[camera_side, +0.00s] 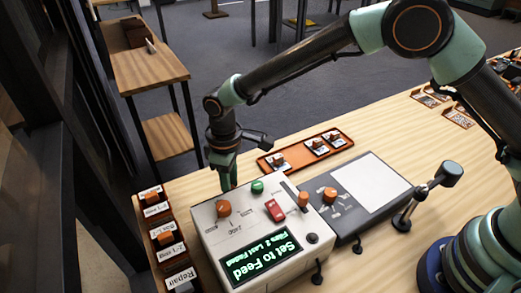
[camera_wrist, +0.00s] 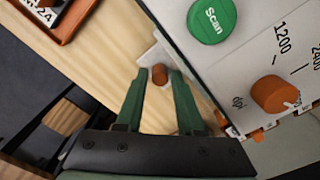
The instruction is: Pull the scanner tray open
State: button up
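The scanner (camera_side: 265,235) is a pale box on the table with a lit display reading "Set to Feed". In the wrist view, a pale tray end (camera_wrist: 150,52) shows beside the scanner's wall (camera_wrist: 185,60), with a small brown-orange knob (camera_wrist: 159,75) on it. My gripper (camera_wrist: 160,77) points down with its green fingers apart, one on each side of the knob. Narrow gaps seem to show between knob and fingers. In the side view my gripper (camera_side: 228,185) is behind the scanner's far edge, and the tray and knob are hidden.
The scanner's top carries a green Scan button (camera_side: 257,187), an orange dial (camera_side: 223,208) and a red switch (camera_side: 275,210). An orange tray (camera_side: 345,142) with small pieces lies behind. A dark flatbed unit (camera_side: 360,190) adjoins at right. Labelled boxes (camera_side: 165,235) stand at left.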

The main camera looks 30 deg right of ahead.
jog(key=shift+c, duration=0.4)
grip_shut()
dwell(0.9)
